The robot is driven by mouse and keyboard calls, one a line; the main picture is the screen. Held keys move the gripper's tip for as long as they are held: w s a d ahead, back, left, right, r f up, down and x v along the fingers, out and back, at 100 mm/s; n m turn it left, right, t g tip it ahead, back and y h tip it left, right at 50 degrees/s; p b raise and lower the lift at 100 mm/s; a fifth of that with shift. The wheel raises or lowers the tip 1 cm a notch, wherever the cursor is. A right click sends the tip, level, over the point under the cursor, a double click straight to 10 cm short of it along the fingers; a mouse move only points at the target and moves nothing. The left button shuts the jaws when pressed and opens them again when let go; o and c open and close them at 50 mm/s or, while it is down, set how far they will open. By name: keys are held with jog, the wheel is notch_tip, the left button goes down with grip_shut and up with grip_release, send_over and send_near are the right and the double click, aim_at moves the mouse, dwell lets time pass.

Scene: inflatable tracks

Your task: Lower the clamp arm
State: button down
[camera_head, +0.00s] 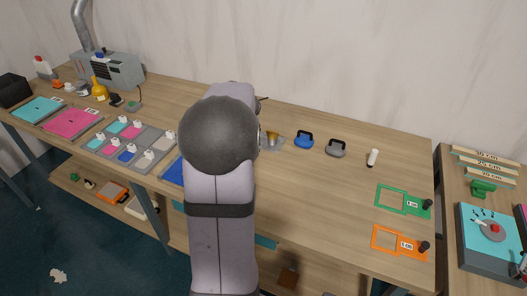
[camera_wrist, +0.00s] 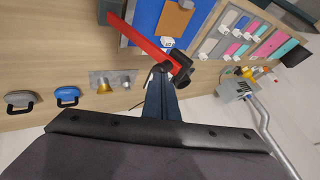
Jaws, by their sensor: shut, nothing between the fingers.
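The red clamp arm (camera_wrist: 146,40) shows in the wrist view as a slanting bar at the edge of a blue board (camera_wrist: 146,14). A black, knob-like part (camera_wrist: 181,70) sits at its lower right end. My gripper (camera_wrist: 160,74) reaches up from the bottom with its dark fingers shut and empty. Their tips are close to the black part; I cannot tell whether they touch it. In the head view my arm hides the gripper and the clamp, and only a piece of the blue board (camera_head: 173,172) shows.
Coloured panels (camera_head: 130,142) and a grey machine (camera_head: 118,70) are left.

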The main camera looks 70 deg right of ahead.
jog(key=w+f, duration=0.1)
jog(key=w, duration=0.2)
jog(key=w+f, duration=0.1)
jog(key=w, duration=0.1)
jog(key=w+f, duration=0.1)
jog(key=w, duration=0.2)
jog(key=shift+w+f+b, duration=0.35)
jog(key=shift+g, duration=0.7)
jog(key=w+f+p, duration=0.3)
jog(key=w+p, duration=0.1)
jog(key=p, duration=0.8)
jog(key=shift+f, duration=0.3)
jog(key=shift+f, duration=0.1)
jog(key=w+a+r+b, duration=0.1)
jog(key=w+a+r, duration=0.1)
jog(key=r, duration=0.3)
jog(key=w+a+r+b, duration=0.2)
jog(key=r, duration=0.3)
jog(key=shift+r, duration=0.4)
